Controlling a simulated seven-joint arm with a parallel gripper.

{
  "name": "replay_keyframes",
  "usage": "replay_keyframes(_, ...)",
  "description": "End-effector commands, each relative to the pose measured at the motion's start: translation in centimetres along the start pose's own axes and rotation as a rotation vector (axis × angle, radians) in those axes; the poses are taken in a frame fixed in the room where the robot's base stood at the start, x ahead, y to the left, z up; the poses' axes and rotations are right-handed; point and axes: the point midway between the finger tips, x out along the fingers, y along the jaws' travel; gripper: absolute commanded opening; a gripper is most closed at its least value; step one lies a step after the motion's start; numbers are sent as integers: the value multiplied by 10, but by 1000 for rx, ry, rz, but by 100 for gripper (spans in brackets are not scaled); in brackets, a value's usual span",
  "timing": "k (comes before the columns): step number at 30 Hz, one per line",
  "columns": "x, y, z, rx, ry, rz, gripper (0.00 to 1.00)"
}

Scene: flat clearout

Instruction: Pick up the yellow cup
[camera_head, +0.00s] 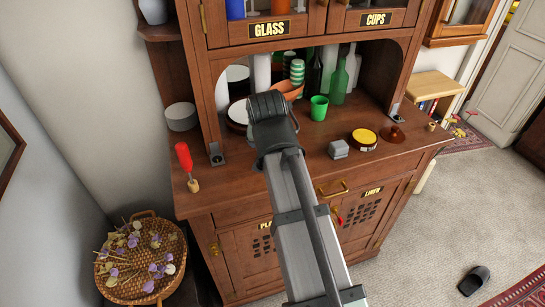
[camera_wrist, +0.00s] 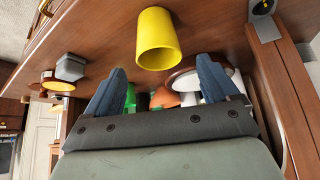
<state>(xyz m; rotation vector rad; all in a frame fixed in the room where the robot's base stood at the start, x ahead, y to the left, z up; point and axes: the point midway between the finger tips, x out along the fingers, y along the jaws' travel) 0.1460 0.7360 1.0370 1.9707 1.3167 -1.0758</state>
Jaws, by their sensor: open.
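The yellow cup (camera_wrist: 158,32) shows in the wrist view at top centre, standing on the wooden counter. The picture is upside down there, so its open rim faces down the frame. My gripper (camera_wrist: 161,66) is open, with one blue-grey finger on each side of the lower frame. The cup lines up with the gap between the fingers and appears just beyond their tips; no contact is visible. In the head view my arm reaches to the counter and hides the cup and fingers.
On the counter are a green cup (camera_head: 319,107), a grey block (camera_head: 338,149), a round yellow-topped tin (camera_head: 365,138) and a red-handled tool (camera_head: 185,160). Green bottles (camera_head: 339,82) and an orange bowl (camera_head: 288,88) stand behind. Cabinet posts flank the recess.

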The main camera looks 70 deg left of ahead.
Motion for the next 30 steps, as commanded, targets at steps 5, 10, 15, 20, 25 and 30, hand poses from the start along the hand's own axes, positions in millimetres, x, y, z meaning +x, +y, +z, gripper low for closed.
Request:
replay_keyframes(5, 6, 0, 0, 0, -1, 0, 88)
replay_keyframes(10, 16, 1, 0, 0, -1, 0, 88)
replay_keyframes(15, 37, 2, 0, 0, -3, 1, 88)
replay_keyframes(20, 54, 2, 0, 0, -2, 1, 88)
replay_keyframes(25, 57, 2, 0, 0, 0, 0, 88)
replay_keyframes(30, 57, 2, 0, 0, 0, 0, 81)
